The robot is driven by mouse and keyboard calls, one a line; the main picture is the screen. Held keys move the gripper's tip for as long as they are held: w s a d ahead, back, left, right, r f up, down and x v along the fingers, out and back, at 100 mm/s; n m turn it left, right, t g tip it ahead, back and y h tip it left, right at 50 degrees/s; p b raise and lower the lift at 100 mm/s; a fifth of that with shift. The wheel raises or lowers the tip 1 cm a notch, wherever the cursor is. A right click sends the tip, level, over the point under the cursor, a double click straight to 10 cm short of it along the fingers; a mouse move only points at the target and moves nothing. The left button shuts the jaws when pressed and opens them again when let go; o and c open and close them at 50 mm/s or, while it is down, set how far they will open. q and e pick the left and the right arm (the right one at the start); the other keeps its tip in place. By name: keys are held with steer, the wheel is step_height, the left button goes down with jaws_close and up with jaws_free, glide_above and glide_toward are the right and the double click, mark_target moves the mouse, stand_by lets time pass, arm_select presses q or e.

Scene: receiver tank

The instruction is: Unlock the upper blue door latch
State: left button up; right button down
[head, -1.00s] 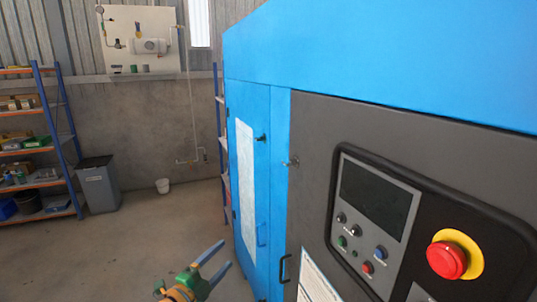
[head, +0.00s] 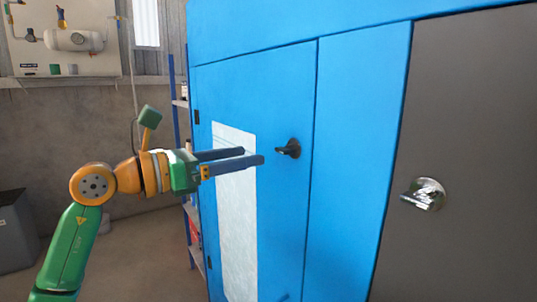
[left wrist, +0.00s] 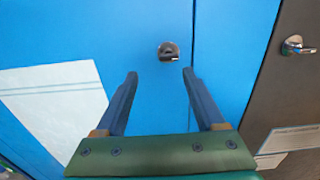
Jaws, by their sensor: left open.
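The upper latch (head: 289,149) is a small dark handle on a round base on the blue door (head: 280,90), near the door's right edge. It also shows in the left wrist view (left wrist: 168,50), just beyond and between my fingertips. My left gripper (head: 254,156) is open and empty, its two fingers pointing at the latch from the left with a small gap. In the left wrist view the gripper (left wrist: 159,76) is apart from the latch. The latch handle looks roughly level. My right gripper is not in view.
A silver latch (head: 424,194) sits on the grey panel (head: 470,110) to the right. A white sheet (head: 236,210) is on the blue door below my left fingers. A grey bin (head: 14,230) and a wall board with a small tank (head: 72,40) stand at the left.

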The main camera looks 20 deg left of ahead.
mark_target(279, 149)
arm_select(q)
steer(key=w+d+p, duration=0.1)
steer(key=d, duration=0.1)
steer(key=w+d+p, duration=0.1)
steer(key=w, duration=0.1)
steer(key=w+d+r+p, duration=0.1)
steer(key=d, duration=0.1)
steer(key=shift+w+d, duration=0.2)
steer(key=shift+d, duration=0.15)
steer(key=shift+w+a+f, duration=0.2)
steer(key=shift+f, duration=0.05)
steer(key=shift+s+d, duration=0.1)
steer(key=shift+s, duration=0.05)
steer(key=c, duration=0.7)
jaws_close()
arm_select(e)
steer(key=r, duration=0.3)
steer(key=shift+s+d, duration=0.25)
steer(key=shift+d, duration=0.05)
